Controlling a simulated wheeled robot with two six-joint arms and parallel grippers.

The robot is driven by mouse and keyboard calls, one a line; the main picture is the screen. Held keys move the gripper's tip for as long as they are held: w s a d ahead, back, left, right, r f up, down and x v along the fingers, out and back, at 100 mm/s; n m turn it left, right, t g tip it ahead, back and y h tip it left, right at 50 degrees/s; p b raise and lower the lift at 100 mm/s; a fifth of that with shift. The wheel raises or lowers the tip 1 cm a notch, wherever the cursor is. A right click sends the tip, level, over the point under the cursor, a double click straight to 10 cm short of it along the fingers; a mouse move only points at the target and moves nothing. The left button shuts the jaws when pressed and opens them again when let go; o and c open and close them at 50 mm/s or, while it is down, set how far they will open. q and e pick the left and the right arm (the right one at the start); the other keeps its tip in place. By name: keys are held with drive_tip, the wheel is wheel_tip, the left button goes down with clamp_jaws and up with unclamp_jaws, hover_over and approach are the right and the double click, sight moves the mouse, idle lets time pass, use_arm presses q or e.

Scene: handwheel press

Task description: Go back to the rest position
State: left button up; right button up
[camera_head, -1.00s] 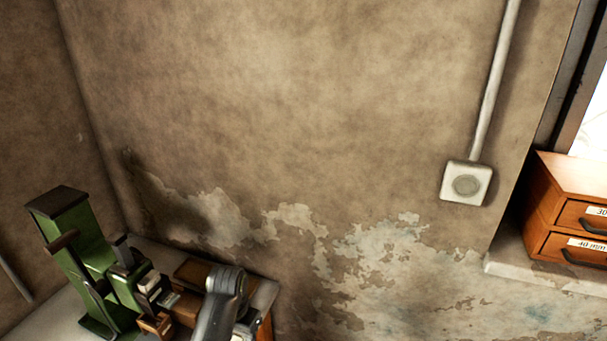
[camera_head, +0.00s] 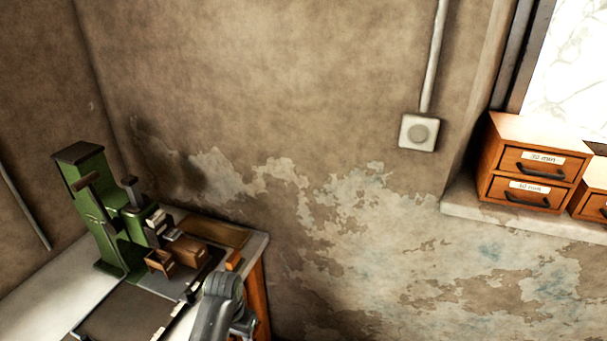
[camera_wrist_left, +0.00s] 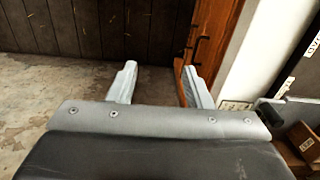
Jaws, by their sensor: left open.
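My left gripper (camera_wrist_left: 160,84) shows in the left wrist view with its two pale fingers spread apart and nothing between them. Beyond the fingers are a floor and a reddish-brown wooden door or cabinet front (camera_wrist_left: 206,40); the fingers appear clear of both. In the head view one of my grey arm links (camera_head: 220,308) rises at the bottom edge, in front of the table. No gripper shows in the head view. My right gripper is not in view. The green press (camera_head: 97,205) stands upright on the table at the left.
The table (camera_head: 38,283) carries a small open wooden box (camera_head: 160,262), a brown tray (camera_head: 217,233) and a dark mat (camera_head: 125,312). A wooden drawer unit (camera_head: 530,165) stands on the window sill (camera_head: 465,208) at right. A socket (camera_head: 419,132) is on the wall.

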use_arm(q)
drive_tip(key=s+a+f+n+b, duration=0.1)
drive_tip(key=s+a+f, duration=0.1)
drive_tip(key=s+f, duration=0.5)
drive_tip(key=s+a+f+b, duration=0.2)
drive_tip(key=s+a+f, duration=0.1)
drive_tip(key=f, duration=0.7)
drive_tip(key=s+a+f+n+b, duration=0.15)
drive_tip(key=s+f, duration=0.25)
drive_tip(key=f, duration=0.5)
drive_tip(key=s+a+f+b, duration=0.1)
drive_tip(key=s+a+f, duration=0.1)
drive_tip(key=s+f, duration=0.3)
drive_tip(key=s+a+f+n+b, duration=0.1)
drive_tip(key=s+a+f, duration=0.2)
drive_tip(key=s, duration=1.1)
drive_tip(key=s+a+f+t+y+b, duration=0.1)
drive_tip(key=s+a+f, duration=0.1)
drive_tip(key=s+f, duration=0.5)
drive_tip(key=s, duration=0.3)
drive_tip(key=shift+a+n, duration=0.35)
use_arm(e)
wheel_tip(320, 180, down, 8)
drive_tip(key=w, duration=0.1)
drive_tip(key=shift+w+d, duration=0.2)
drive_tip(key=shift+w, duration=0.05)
